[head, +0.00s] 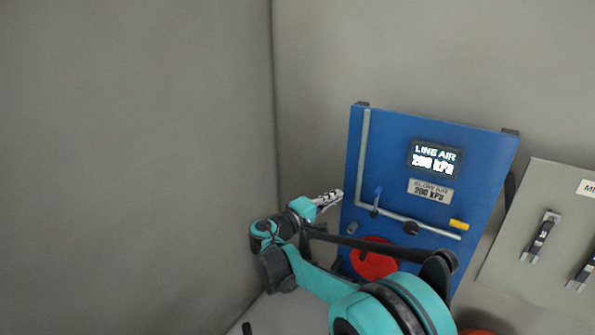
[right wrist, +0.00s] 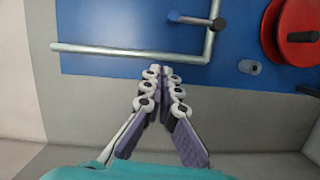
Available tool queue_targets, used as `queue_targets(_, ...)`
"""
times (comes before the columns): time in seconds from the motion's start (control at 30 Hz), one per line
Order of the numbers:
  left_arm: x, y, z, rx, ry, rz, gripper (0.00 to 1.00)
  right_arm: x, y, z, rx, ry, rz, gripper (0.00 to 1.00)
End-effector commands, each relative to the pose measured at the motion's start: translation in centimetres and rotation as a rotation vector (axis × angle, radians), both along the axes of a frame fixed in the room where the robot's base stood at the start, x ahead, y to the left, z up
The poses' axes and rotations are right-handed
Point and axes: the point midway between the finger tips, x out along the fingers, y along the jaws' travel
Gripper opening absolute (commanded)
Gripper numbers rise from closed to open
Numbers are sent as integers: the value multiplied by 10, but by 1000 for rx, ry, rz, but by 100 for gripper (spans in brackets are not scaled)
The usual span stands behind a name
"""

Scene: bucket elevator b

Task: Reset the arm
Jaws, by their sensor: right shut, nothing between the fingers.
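My right gripper (head: 328,201) is shut and empty, just left of the blue panel (head: 408,170) in the head view. My left gripper is not in view.
The panel carries a blue-handled valve (head: 377,195), a yellow handle (head: 459,224), a red disc (head: 375,259) and a display (head: 435,159) reading LINE AIR 200 kPa. A grey box (head: 545,230) with switches stands at the right. Bare walls fill the left.

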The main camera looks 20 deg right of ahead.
Motion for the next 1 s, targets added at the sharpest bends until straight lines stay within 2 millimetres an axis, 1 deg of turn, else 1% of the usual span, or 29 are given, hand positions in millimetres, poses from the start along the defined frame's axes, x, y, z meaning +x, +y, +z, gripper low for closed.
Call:
queue_targets(0.07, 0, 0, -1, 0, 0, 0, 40, -1, -1, -1, 5, 1, 0, 0)
queue_targets(0.13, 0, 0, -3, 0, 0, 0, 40, -7, -3, -5, 33, 8, 2, 0)
queue_targets(0.17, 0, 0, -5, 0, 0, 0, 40, -11, -5, -8, 53, 13, 4, 0)
queue_targets(0.23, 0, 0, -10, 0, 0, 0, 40, -27, -10, -19, 128, 28, 12, 0)
queue_targets(0.27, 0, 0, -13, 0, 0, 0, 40, -36, -12, -25, 170, 36, 15, 0)
queue_targets(0.37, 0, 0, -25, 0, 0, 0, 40, -74, -15, -54, 342, 61, 33, 0)
queue_targets(0.4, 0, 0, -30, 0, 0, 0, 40, -90, -13, -67, 418, 69, 42, 0)
queue_targets(0.47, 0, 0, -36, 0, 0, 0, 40, -116, -9, -87, 530, 76, 54, 0)
queue_targets(0.5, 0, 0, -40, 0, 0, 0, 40, -132, -4, -100, 605, 79, 63, 0)
queue_targets(0.57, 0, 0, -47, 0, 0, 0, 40, -157, 6, -120, 719, 78, 77, 0)
queue_targets(0.6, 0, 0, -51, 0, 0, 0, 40, -174, 14, -134, 793, 75, 85, 0)
queue_targets(0.67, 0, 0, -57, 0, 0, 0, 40, -199, 28, -153, 906, 68, 98, 0)
queue_targets(0.7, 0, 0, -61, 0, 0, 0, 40, -215, 38, -166, 980, 59, 107, 0)
queue_targets(0.8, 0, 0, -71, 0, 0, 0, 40, -249, 64, -196, 1156, 33, 129, 0)
queue_targets(0.9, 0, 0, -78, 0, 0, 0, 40, -276, 89, -218, 1302, 0, 145, 0)
queue_targets(1.0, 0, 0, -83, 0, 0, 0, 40, -292, 107, -233, 1408, -27, 158, 0)
